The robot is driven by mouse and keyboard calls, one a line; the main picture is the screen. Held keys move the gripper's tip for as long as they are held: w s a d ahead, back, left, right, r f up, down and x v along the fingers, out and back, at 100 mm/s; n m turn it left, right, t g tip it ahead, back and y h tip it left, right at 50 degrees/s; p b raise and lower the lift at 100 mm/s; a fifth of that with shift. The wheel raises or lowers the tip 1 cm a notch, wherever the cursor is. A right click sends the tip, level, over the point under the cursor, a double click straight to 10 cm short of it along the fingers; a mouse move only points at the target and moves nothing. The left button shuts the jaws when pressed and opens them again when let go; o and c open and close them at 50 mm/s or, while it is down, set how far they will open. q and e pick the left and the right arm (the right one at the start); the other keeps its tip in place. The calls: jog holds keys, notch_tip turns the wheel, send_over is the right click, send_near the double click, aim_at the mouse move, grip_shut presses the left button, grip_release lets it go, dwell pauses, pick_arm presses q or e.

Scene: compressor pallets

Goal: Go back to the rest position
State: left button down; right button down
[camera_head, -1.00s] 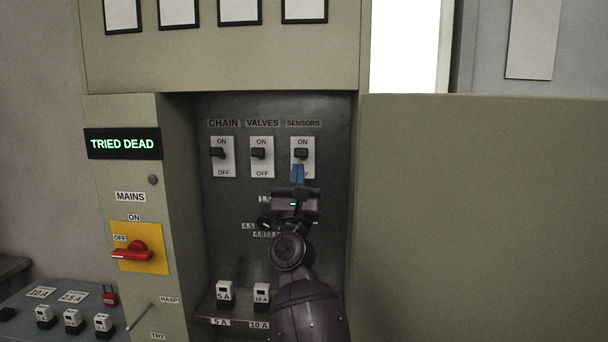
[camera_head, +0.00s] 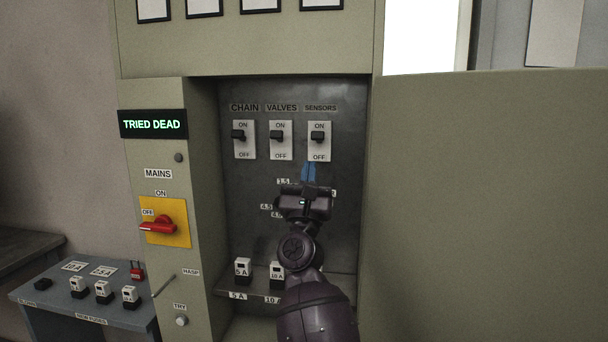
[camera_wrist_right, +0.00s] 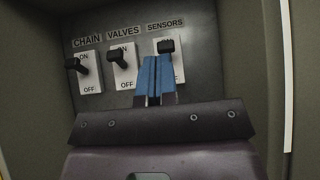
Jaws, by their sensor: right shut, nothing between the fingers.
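My right gripper (camera_head: 309,173) is in front of the cabinet's recessed panel, just below the SENSORS switch (camera_head: 319,141). Its blue fingers are shut with nothing between them; they also show in the right wrist view (camera_wrist_right: 160,75). In the head view a small gap shows between the fingertips and the switch plate. The CHAIN switch (camera_head: 239,136), the VALVES switch (camera_head: 277,137) and the SENSORS switch have their levers near the ON labels. My left gripper is in neither view.
The recess has side walls and a lower shelf (camera_head: 225,286) with fuse blocks. A wide panel (camera_head: 490,200) stands to the right. On the left are the red mains handle (camera_head: 157,226), pointing to OFF, the TRIED DEAD display (camera_head: 152,124) and a side table (camera_head: 60,305) with fuses.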

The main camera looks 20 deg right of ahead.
jog(key=a+f+n+t+y, duration=0.1)
jog(key=a+f+n+y, duration=0.15)
jog(key=n+y, duration=0.8)
jog(key=a+f+n+t+y, duration=0.1)
jog(key=a+f+n+y, duration=0.2)
jog(key=n, duration=1.5)
jog(key=s+d+f+n+g+y, duration=0.1)
jog(key=s+f+n+g, duration=0.2)
jog(key=f+n, duration=0.55)
jog(key=s+d+f+n+g+y, duration=0.1)
jog(key=s+f+n+g+y, duration=0.2)
jog(key=f, duration=1)
jog(key=s+d+f+n+g+h, duration=0.1)
jog(key=s+f+g, duration=0.3)
jog(key=s+f, duration=0.8)
jog(key=s+d+f+n+g+h, duration=0.2)
jog(key=s+d+f+g, duration=0.1)
jog(key=s+f, duration=1)
jog(key=s+d, duration=0.1)
jog(key=s, duration=0.2)
jog(key=shift+s+d+f+g, duration=0.15)
jog(key=shift+s+f+g, duration=0.15)
jog(key=shift+g, duration=0.1)
